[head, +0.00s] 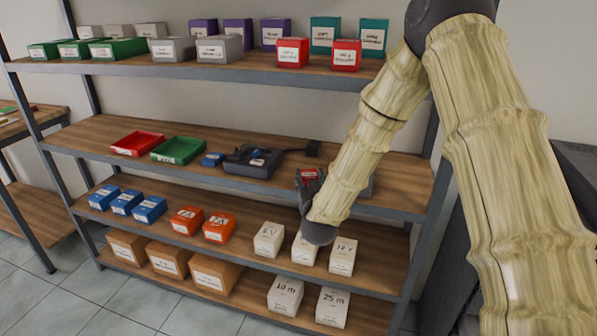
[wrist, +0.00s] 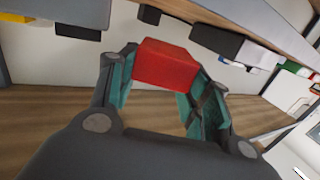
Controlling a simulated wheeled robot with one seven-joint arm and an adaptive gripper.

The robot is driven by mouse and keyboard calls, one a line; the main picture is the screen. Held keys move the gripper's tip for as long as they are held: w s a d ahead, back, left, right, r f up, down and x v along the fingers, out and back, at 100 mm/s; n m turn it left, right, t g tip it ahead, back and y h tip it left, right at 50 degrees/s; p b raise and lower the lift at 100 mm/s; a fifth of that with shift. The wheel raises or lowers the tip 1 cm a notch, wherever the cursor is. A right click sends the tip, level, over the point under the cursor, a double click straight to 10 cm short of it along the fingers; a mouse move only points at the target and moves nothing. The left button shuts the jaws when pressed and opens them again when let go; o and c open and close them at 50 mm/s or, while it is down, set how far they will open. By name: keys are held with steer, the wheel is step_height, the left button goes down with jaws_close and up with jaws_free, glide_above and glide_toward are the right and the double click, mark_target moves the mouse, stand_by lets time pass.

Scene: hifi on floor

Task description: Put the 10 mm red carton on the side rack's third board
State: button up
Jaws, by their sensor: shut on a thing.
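The red carton (head: 308,176) is at the end of my arm, in front of the middle board of the large rack; its label is too small to read. It also shows in the wrist view (wrist: 166,66), between the teal finger pads. My gripper (wrist: 160,82) is shut on it, one finger at each side. In the head view my wrist hides part of the gripper. At the far left edge stands another rack (head: 28,127), partly cut off, with two wooden boards in view. I cannot tell which board is its third.
Two red cartons (head: 318,54) stand on the large rack's top board (head: 110,58). A red tray (head: 137,144), a green tray (head: 178,150) and a dark device (head: 254,160) lie on the middle board. White boxes (head: 269,239) stand below my wrist. Floor tiles (head: 60,290) show bare at the lower left.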

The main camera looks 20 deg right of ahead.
mark_target(303, 174)
steer(key=x, duration=0.3)
steer(key=a+p+x, duration=0.1)
steer(key=x, duration=0.2)
steer(key=p+x, duration=0.1)
steer(key=x, duration=0.2)
steer(key=shift+w+a+f, duration=0.15)
steer(key=shift+w, duration=0.1)
step_height(303, 174, down, 3)
steer(key=shift+w+f+p, duration=0.1)
steer(key=shift+w+p, duration=0.05)
steer(key=shift+p, duration=0.5)
steer(key=shift+f, duration=0.2)
steer(key=shift+f, duration=0.2)
steer(key=o, duration=1.2)
steer(key=shift+r, duration=0.25)
steer(key=b+v, duration=0.3)
steer(key=v, duration=0.9)
